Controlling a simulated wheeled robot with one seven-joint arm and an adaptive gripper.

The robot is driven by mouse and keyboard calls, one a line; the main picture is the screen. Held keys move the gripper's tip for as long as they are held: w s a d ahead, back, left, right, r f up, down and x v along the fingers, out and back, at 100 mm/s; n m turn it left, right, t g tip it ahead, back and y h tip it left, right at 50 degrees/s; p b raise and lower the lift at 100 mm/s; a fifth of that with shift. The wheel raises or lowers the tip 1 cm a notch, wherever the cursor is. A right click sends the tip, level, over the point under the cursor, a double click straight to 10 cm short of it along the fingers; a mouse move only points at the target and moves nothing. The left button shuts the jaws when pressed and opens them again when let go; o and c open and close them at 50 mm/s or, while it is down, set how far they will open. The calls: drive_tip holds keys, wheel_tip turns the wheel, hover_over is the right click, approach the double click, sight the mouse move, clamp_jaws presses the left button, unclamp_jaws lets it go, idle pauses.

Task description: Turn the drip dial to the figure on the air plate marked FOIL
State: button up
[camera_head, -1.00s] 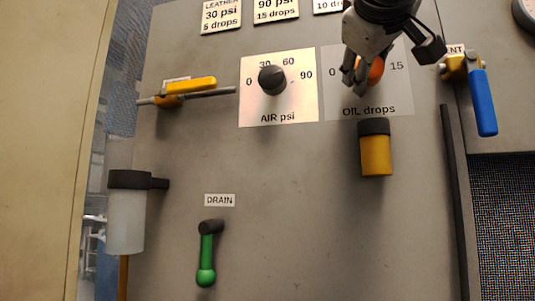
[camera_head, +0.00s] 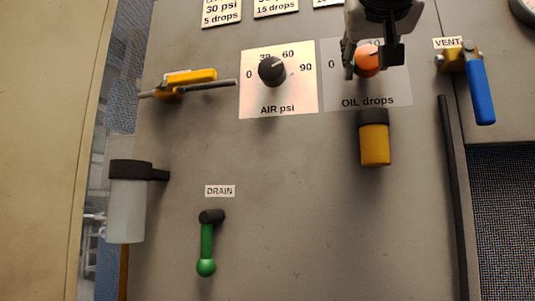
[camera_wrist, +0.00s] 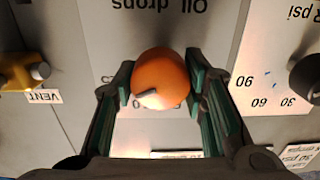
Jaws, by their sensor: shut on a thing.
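The orange drip dial (camera_head: 367,62) sits on the OIL drops plate (camera_head: 390,94). My gripper (camera_head: 368,66) reaches down from above and is shut on the dial. In the wrist view the dial (camera_wrist: 160,82) lies between the two green-padded fingers of my gripper (camera_wrist: 160,88), and a grey pointer mark shows on it. Some of the dial's scale is hidden by my gripper; the 0 and 10 show in the head view. The air plates (camera_head: 221,14) at the top edge are cut off; the left one reads 30 psi, 5 drops, and the middle one (camera_head: 275,8) reads 15 drops. No FOIL marking is readable.
The black AIR psi dial (camera_head: 272,71) is left of the drip dial. A blue-handled VENT valve (camera_head: 481,92) is at the right. A yellow-bowled lubricator (camera_head: 375,144) hangs below. A yellow lever (camera_head: 190,80) and green DRAIN lever (camera_head: 206,245) are at the left.

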drive_tip(key=shift+f, duration=0.1)
idle(0.4)
drive_tip(key=o, duration=1.2)
drive_tip(key=shift+c, duration=0.2)
drive_tip(key=v, duration=1.2)
